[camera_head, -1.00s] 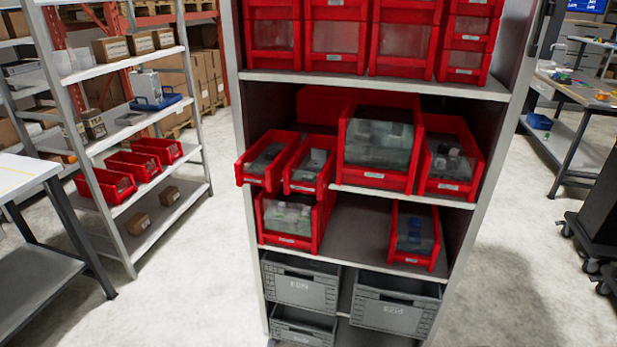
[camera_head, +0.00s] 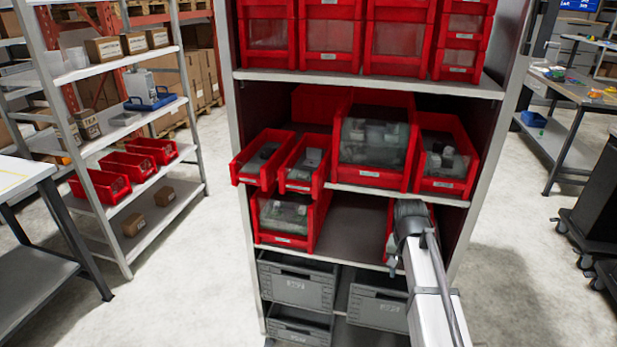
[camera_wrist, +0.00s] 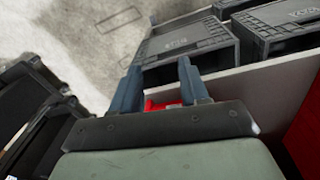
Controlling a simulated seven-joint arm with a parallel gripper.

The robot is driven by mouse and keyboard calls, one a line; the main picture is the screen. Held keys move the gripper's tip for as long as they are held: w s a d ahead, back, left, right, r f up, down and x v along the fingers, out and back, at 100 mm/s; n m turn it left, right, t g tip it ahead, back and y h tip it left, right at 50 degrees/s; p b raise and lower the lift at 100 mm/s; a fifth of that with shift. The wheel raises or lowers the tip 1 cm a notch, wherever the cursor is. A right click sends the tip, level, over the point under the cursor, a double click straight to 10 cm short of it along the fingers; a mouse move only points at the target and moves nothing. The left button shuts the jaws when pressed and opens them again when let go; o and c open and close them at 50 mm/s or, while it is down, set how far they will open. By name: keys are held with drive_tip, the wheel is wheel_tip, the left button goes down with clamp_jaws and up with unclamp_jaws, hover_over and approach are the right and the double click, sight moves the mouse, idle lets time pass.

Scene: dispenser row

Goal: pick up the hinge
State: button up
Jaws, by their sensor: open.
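I cannot single out a hinge in any view; small parts lie in the red bins, too small or veiled to name. My gripper (camera_wrist: 160,65) is open in the wrist view, its two dark fingers apart with nothing held between them. In the head view the arm's dark end (camera_head: 408,218) is in front of the lower right red bin (camera_head: 391,235) and hides most of it, including its contents. A bit of red (camera_wrist: 160,104) shows between the finger bases in the wrist view.
The lower left red bin (camera_head: 284,238) holds pale parts. Several red bins sit on the shelf above, including a large clear-fronted one (camera_head: 372,178). Grey crates (camera_head: 298,282) stand below. Bare shelf (camera_head: 350,225) lies between the lower red bins.

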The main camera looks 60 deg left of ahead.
drive_tip(key=s+a+r+n+t+y, duration=0.1)
drive_tip(key=s+a+r, duration=0.65)
drive_tip(key=r, duration=0.45)
drive_tip(key=s+a+r+n+y, duration=0.1)
drive_tip(key=s+a+r+y, duration=0.1)
drive_tip(key=s+a+r, duration=0.75)
drive_tip(key=s+a+r+t+y, duration=0.1)
drive_tip(key=s+a+r, duration=0.35)
drive_tip(key=r, duration=0.95)
drive_tip(key=x, duration=0.4)
drive_tip(key=w+x, duration=0.1)
drive_tip(key=x, duration=0.4)
drive_tip(key=w+a+r+x, duration=0.1)
drive_tip(key=x, duration=0.4)
drive_tip(key=shift+w+f, duration=0.1)
drive_tip(key=shift+c, duration=0.3)
drive_tip(key=c, duration=0.6)
